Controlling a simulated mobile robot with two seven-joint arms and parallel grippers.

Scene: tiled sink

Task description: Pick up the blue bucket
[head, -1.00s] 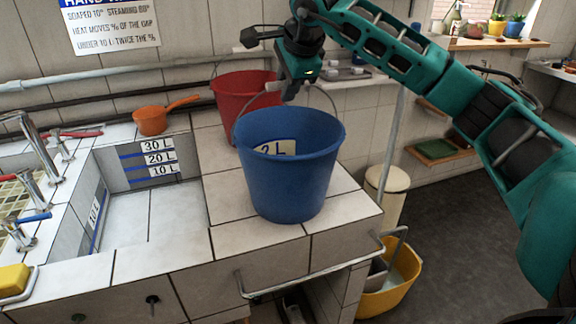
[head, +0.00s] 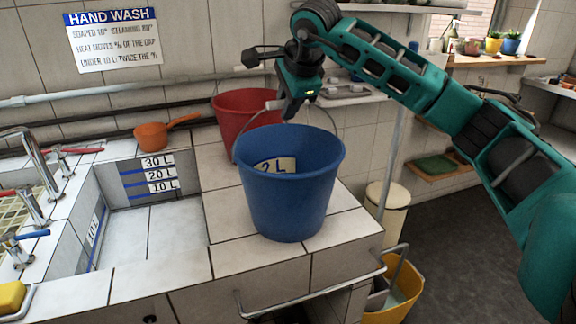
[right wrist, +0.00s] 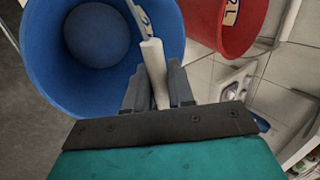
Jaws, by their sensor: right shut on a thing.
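The blue bucket (head: 290,200) stands upright on the tiled counter beside the sink basin. A "2 L" label shows inside it. Its wire handle (head: 235,140) is raised, with a pale grip at the top. My right gripper (head: 289,110) points down above the far side of the bucket's rim and is shut on the handle. In the right wrist view, the pale handle grip (right wrist: 154,68) lies between the fingers (right wrist: 157,85), with the open blue bucket (right wrist: 40,50) at left. The bucket's base appears to rest on the tiles. My left gripper is not in view.
A red bucket (head: 232,107) stands close behind the blue one. An orange pan (head: 150,138) lies by the sink basin (head: 140,225), left. A metal rail (head: 310,298) runs along the counter front. A yellow bucket (head: 405,290) is on the floor, right.

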